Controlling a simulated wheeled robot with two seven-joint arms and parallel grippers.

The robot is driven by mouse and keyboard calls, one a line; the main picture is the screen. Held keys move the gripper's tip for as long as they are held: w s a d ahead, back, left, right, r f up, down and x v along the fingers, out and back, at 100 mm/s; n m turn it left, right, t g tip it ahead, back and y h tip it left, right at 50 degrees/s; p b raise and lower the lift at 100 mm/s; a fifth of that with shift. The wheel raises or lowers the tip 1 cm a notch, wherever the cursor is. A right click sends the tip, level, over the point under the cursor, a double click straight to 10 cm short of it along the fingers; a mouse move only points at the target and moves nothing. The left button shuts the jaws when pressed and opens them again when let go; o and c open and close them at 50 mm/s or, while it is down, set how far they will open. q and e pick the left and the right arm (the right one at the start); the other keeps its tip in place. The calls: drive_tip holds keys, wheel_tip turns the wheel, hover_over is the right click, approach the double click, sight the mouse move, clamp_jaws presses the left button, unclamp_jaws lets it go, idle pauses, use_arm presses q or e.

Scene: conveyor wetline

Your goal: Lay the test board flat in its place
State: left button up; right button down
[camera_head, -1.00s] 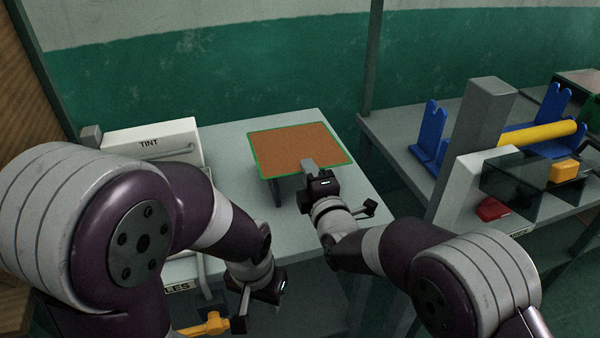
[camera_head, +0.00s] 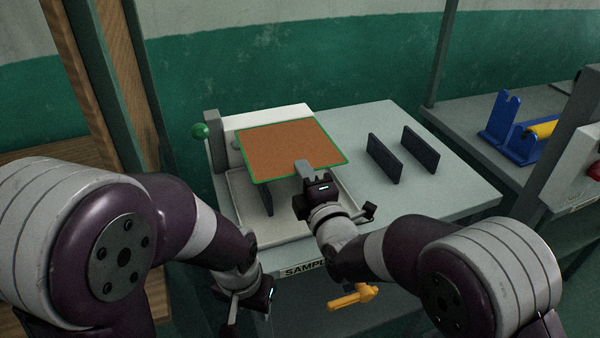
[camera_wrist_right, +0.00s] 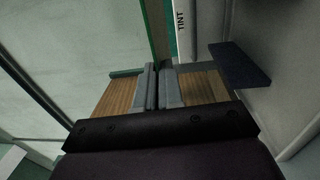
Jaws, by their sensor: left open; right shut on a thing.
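The test board (camera_head: 285,146), brown with a green edge, is held roughly level above the light tray (camera_head: 237,199) of the white tint unit (camera_head: 270,115). My right gripper (camera_head: 304,168) is shut on the board's near edge. Its fingertips also show in the right wrist view (camera_wrist_right: 160,88). The board hides much of the tray and part of the unit. An upright dark plate (camera_head: 267,197) stands under the board's left part; whether it touches the board cannot be told. My left gripper (camera_head: 243,303) is open and empty, low in front of the table.
Two upright dark plates (camera_head: 384,158) (camera_head: 420,149) stand on the table (camera_head: 455,186), right of the board. An orange handle (camera_head: 353,296) is below the table front. Blue stands (camera_head: 505,125) occupy the right bench.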

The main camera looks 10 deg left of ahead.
wheel_tip(320, 180, down, 8)
drive_tip(key=b, duration=0.8)
drive_tip(key=shift+f, duration=0.15)
drive_tip(key=shift+b, duration=0.3)
drive_tip(key=shift+f+b, duration=0.4)
drive_tip(key=shift+b, duration=0.05)
idle(0.8)
drive_tip(key=c, duration=1.4)
unclamp_jaws()
